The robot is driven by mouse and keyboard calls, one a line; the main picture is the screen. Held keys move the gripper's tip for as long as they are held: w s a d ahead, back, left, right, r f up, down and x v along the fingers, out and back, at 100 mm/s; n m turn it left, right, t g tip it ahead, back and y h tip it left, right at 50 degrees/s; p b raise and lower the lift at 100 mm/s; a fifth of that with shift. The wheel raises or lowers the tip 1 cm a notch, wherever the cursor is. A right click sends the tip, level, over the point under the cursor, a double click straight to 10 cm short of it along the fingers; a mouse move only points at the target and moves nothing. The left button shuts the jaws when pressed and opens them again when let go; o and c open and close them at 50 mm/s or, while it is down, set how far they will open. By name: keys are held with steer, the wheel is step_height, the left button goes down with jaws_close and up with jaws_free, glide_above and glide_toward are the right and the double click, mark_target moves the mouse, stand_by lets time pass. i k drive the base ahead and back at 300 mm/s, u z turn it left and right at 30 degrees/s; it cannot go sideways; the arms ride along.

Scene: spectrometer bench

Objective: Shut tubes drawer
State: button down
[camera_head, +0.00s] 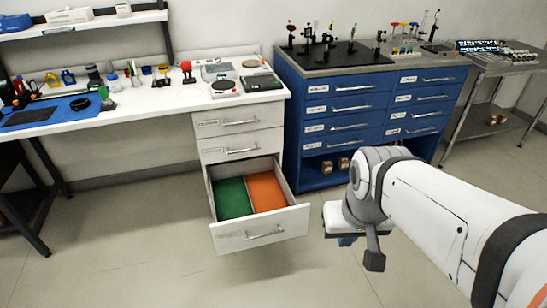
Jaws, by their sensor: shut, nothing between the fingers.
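A white drawer (262,232) is pulled well out at the bottom of the white bench cabinet. Its inside shows a green section (232,198) on the left and an orange section (266,191) on the right, with no tubes visible. Its front has a bar handle (265,235). No label on it can be read, so I cannot tell from print that it is the tubes drawer. My gripper (347,241) is to the right of the drawer front, apart from it, pointing down. It is small, partly hidden by my wrist, shut and empty.
Two closed drawers (240,123) sit above the open one. A blue drawer cabinet (335,112) stands to the right behind my arm. The white bench (150,105) carries scales and small bottles. The floor (130,250) in front and left of the drawer is clear.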

mark_target(254, 204)
steer(key=i, duration=0.85)
steer(key=z, duration=0.05)
